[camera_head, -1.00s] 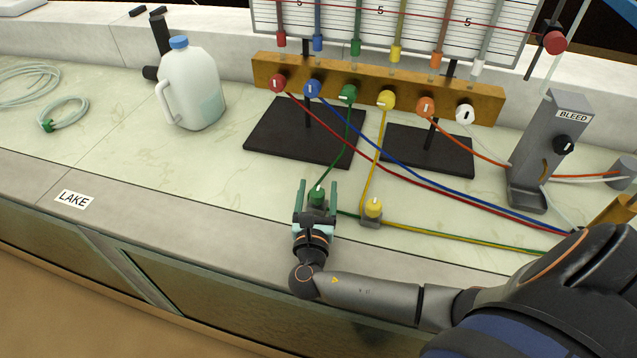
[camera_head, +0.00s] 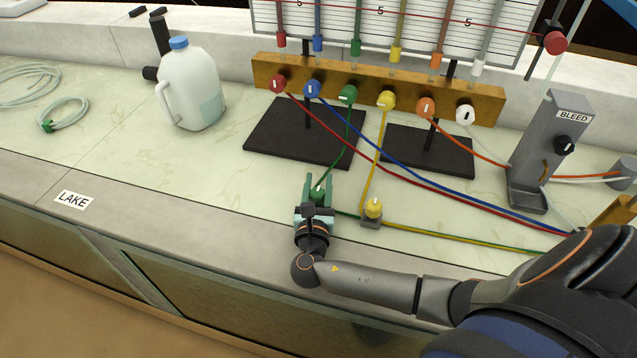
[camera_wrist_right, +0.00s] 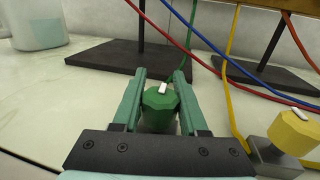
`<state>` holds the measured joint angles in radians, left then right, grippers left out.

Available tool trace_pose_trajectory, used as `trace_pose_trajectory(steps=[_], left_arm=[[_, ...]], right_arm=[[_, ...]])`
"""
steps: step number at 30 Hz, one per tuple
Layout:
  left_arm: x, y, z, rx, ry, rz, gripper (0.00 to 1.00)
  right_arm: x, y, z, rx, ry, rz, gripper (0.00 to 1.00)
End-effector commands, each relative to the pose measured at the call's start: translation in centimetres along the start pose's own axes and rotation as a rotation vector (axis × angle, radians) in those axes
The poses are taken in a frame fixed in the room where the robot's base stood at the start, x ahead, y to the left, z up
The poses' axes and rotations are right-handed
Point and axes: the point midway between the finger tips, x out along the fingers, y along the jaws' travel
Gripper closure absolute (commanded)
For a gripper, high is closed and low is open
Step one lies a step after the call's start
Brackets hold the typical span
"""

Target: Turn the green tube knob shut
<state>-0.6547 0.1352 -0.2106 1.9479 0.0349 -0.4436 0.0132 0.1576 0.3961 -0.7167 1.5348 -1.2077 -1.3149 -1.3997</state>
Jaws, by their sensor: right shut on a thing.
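The green tube knob (camera_head: 318,195) sits low on the bench near its front edge, on the green tube. In the right wrist view the green knob (camera_wrist_right: 160,106) is faceted, with a short white mark on top pointing away and slightly right. My right gripper (camera_head: 318,187) is shut on it, one finger on each side. The fingers also show in the right wrist view (camera_wrist_right: 160,100). The knob's base is mostly hidden by the gripper. My left gripper is not in view.
A yellow knob (camera_head: 373,208) on a grey block stands close to the right of my gripper. Coloured tubes run behind it from the wooden manifold (camera_head: 490,106). A white jug (camera_head: 190,90) stands at the left. The bench between jug and gripper is clear.

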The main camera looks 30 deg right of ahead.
Motion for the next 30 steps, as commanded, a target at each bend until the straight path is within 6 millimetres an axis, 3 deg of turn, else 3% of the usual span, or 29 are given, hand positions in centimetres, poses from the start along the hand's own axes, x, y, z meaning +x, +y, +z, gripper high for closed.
trace_pose_trajectory(steps=[5, 19, 25, 30], left_arm=[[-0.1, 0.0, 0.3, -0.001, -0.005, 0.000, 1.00], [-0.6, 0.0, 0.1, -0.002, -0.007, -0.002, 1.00], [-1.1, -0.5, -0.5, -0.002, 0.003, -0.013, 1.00], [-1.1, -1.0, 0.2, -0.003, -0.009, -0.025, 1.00]], right_arm=[[0.0, 0.0, 0.0, 0.000, 0.001, 0.000, 1.00], [-0.1, 0.1, 0.1, -0.003, 0.001, 0.060, 1.00], [-0.1, 0.4, 0.1, -0.005, 0.001, 0.188, 1.00], [-0.2, 0.8, -0.1, -0.007, 0.001, 0.338, 1.00]])
